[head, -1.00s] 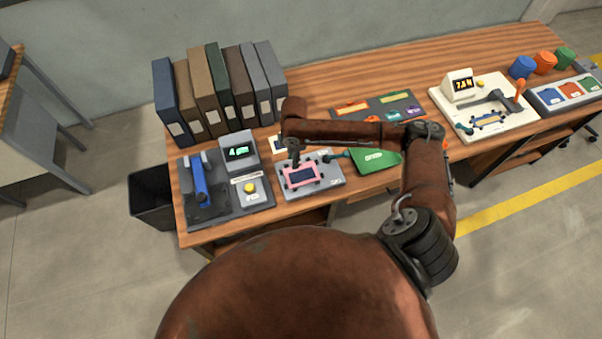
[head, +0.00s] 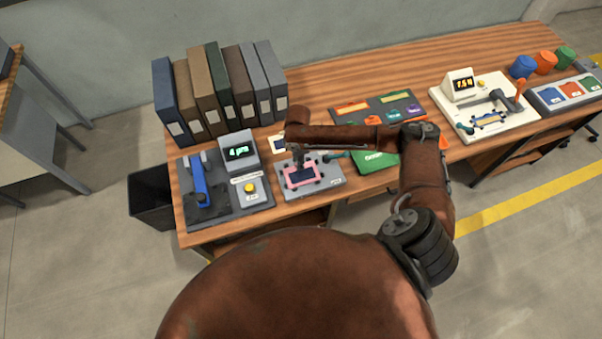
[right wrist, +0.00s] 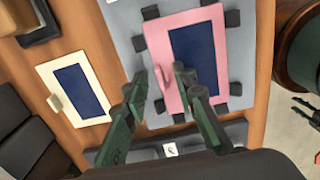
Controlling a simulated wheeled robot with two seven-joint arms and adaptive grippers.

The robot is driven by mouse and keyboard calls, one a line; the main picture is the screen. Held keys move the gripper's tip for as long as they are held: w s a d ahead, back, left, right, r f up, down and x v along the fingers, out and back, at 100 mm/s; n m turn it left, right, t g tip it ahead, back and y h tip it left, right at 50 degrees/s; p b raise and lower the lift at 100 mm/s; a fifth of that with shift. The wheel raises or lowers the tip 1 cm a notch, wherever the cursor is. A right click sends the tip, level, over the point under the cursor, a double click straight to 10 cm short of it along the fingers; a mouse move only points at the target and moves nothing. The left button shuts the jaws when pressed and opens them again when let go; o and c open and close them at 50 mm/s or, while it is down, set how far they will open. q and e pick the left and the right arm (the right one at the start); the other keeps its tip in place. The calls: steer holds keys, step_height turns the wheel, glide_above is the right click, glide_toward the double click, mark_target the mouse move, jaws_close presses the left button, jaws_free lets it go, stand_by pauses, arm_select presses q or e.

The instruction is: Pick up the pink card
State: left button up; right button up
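The pink card (right wrist: 156,45), a pink frame around a dark blue panel, lies in a grey holder plate (right wrist: 127,25) with dark clips around its edges. In the head view the card (head: 302,176) is on the bench, left of the green pouch. My right gripper (right wrist: 160,75) is open, its green fingers on either side of a small pink tab on the card's edge. I cannot tell whether the fingers touch the tab. In the head view the right gripper (head: 298,158) is above the card's back edge, partly hidden by the arm.
A cream card with a blue panel (right wrist: 72,90) lies beside the holder plate. A grey device with a blue lever (head: 199,186) stands to the left, binders (head: 220,85) behind it. A green pouch (head: 375,161) lies to the right, near the dark card tray (head: 410,105).

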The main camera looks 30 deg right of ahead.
jaws_close()
steer(key=shift+r, duration=0.15)
stand_by(0.4)
